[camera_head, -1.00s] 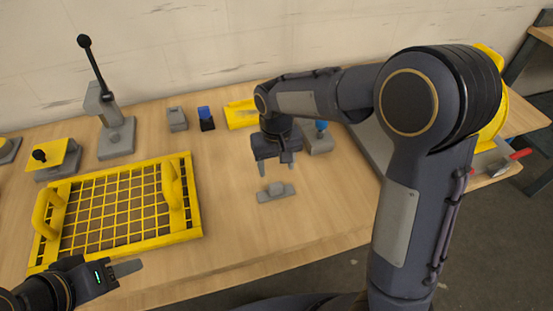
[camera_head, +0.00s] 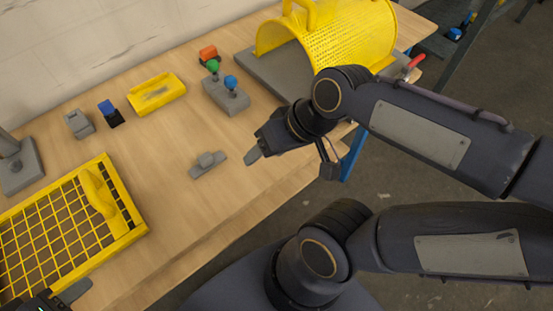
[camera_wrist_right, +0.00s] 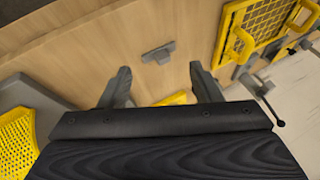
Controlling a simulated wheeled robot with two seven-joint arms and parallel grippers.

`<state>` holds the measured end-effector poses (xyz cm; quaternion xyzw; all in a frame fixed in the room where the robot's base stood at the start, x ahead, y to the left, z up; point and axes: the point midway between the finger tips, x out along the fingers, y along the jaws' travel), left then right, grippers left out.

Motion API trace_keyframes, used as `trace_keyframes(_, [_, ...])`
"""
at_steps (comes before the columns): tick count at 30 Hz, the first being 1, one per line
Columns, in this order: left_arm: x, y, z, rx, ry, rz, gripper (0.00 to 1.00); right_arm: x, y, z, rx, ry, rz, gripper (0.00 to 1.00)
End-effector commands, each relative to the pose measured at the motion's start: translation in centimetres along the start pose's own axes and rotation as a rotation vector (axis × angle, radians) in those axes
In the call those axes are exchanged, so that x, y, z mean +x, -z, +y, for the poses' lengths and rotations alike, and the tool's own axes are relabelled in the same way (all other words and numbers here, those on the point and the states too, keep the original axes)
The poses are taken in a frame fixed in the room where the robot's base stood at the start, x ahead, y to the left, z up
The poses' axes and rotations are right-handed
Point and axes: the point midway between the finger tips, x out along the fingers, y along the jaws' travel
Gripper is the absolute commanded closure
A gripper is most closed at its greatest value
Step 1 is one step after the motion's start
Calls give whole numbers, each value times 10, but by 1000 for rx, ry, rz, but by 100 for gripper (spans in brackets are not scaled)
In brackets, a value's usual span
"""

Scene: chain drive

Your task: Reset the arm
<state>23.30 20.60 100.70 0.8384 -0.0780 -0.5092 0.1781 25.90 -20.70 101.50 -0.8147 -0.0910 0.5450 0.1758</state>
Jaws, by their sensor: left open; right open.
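My right gripper (camera_head: 254,157) is at the front edge of the wooden table, to the right of a small grey block with a raised knob (camera_head: 207,164). It is open and empty. In the right wrist view my right gripper's fingers (camera_wrist_right: 160,88) are spread, with the grey block (camera_wrist_right: 158,53) lying on the table beyond them, not between them. My left gripper (camera_head: 66,298) shows only partly at the bottom left corner, in front of the yellow grid frame. It is open and seems to hold nothing.
A yellow grid frame with handles (camera_head: 131,237) lies at the left. Behind are a grey block (camera_head: 79,124), a blue-topped part (camera_head: 107,108), a yellow tray (camera_head: 150,101) and a block with green and blue knobs (camera_head: 222,97). A yellow perforated guard (camera_head: 365,40) stands at the far right.

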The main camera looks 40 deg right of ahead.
Motion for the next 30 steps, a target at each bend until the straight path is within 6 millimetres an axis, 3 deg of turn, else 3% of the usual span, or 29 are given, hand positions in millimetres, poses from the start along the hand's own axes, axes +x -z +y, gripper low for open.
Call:
trace_keyframes(3, [0,0,0,0,0,0,53,-3,-19,2,6,-6,65,42])
trace_keyframes(7, [0,0,0,0,0,0,53,-3,-27,3,3,-11,89,42])
trace_keyframes(30, [0,0,0,0,0,0,53,-3,-27,3,3,-10,89,42])
